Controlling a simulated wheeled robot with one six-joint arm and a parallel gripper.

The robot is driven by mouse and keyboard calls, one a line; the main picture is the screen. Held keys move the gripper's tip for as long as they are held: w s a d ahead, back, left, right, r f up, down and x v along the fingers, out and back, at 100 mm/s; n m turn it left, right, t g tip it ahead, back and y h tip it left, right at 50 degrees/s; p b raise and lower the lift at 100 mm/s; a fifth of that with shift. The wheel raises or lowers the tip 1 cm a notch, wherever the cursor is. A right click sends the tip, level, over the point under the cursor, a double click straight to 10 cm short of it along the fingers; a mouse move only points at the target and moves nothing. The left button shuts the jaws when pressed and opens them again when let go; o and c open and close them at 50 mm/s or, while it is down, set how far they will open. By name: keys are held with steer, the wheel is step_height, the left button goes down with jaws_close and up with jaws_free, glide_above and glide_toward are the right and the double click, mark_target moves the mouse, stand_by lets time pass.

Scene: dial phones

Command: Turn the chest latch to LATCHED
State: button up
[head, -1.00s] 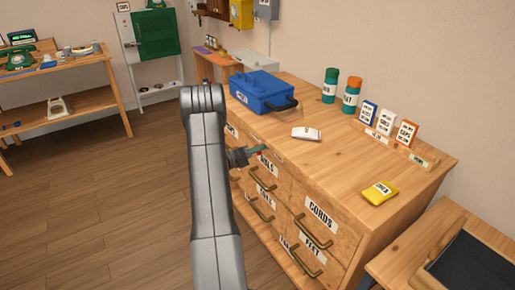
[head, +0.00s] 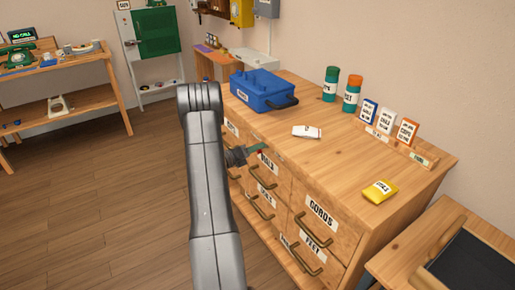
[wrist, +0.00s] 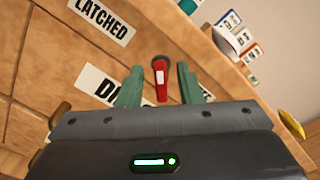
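The chest latch (wrist: 160,82) is a small red lever with a white mark, on a dark round pivot on the chest front. In the wrist view it points down the picture, away from the LATCHED label (wrist: 101,17), which is at upper left. My gripper (wrist: 161,72) has green fingers, open on either side of the lever, with a visible gap at each side. In the head view my gripper (head: 252,150) is at the chest's front, below the top edge; my arm hides part of the chest, and the latch is too small to make out clearly there.
The wooden chest (head: 330,170) has labelled drawers with protruding handles (head: 310,232). On its top are a blue toolbox (head: 262,92), a white packet (head: 307,132), a yellow packet (head: 379,190) and two canisters (head: 352,95). Open floor (head: 110,220) lies left of my arm.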

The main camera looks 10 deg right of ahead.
steer(key=v, duration=1.3)
steer(key=shift+d, duration=0.1)
steer(key=x, duration=1.4)
